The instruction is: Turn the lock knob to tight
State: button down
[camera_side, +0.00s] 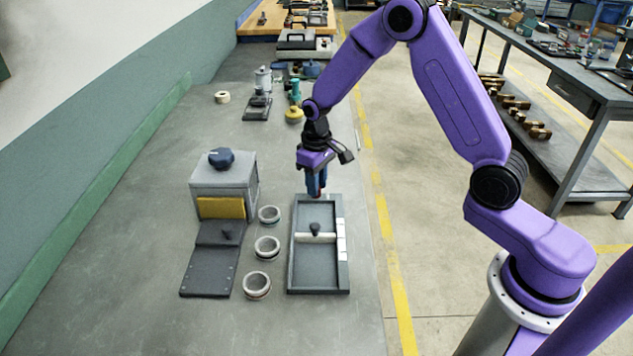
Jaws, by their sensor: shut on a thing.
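My gripper (316,194) points down at the far end of a shallow dark grey tray (342,273). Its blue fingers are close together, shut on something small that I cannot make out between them. A small black knob (314,229) stands on a pale crossbar (304,239) inside the tray, nearer the camera than my fingers and apart from them. A larger dark blue knob (221,158) sits on top of a grey box-shaped machine (224,179) to the left. I cannot tell from the view which knob is the lock knob, or how tight either is.
Three metal rings (267,246) lie in a row between machine and tray. A yellow block (221,208) and a dark sloping plate (209,270) are at the machine's front. A yellow-based tool (294,114) stands behind my gripper. The near bench is clear.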

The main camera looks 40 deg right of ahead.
jog(key=c, duration=0.9)
grip_release()
notch_tip(320, 180, up, 18)
jog(key=shift+f, duration=0.25)
jog(key=shift+s, duration=0.1)
